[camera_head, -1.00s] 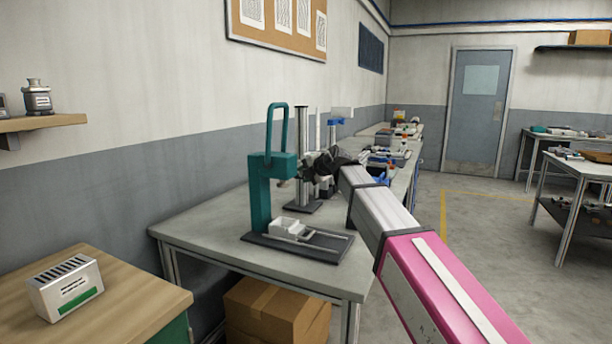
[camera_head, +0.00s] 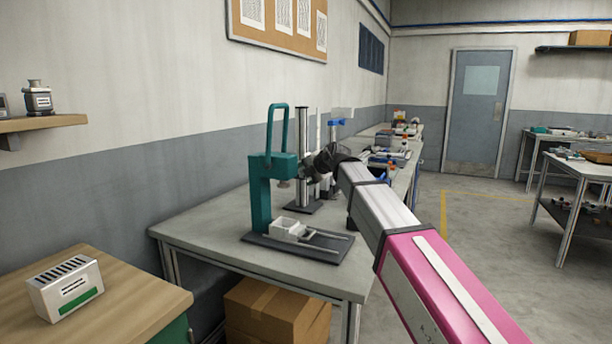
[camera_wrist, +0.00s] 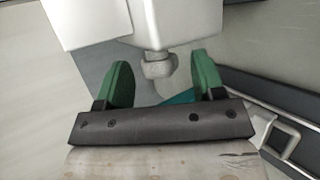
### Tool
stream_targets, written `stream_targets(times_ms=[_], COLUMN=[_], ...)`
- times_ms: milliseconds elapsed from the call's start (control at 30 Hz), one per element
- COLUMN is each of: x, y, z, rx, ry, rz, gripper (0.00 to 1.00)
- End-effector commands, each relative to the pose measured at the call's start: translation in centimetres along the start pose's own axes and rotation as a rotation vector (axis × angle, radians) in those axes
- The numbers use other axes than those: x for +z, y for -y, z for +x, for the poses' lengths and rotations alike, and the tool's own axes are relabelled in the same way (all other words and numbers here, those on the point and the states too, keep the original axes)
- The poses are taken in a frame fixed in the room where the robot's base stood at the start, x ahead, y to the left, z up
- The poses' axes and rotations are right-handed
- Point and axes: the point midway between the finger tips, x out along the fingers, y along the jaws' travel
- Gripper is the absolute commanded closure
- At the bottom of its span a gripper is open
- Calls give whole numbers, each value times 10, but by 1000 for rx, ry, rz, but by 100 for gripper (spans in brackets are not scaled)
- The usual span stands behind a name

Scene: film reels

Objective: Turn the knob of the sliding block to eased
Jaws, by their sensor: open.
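In the wrist view a pale block (camera_wrist: 185,22) fills the top, with a small grey knob (camera_wrist: 158,66) on its near side. My gripper (camera_wrist: 161,70) is open, with one green finger on each side of the knob. Gaps show between the knob and both fingers. No marking such as "eased" can be read. In the head view my gripper (camera_head: 312,167) is beside an upright metal column (camera_head: 304,140) behind the teal press. My wrist hides much of that area, and the knob cannot be made out there.
The teal press (camera_head: 261,200) stands close on the left, with a dark base (camera_head: 330,250) carrying a white tray. Both share the grey table (camera_head: 200,240). A cardboard box (camera_head: 275,310) is underneath.

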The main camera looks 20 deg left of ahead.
Motion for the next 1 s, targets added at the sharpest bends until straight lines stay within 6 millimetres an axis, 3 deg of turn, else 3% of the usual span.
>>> stream_targets(times_ms=[500, 700, 1000], x=[-2, -1, 0], y=[1, 1, 0], z=[-87, -102, -103], rx=[0, -1, -1], ry=[0, 0, -1], rz=[0, 0, 0], gripper=[38, 38, 38])
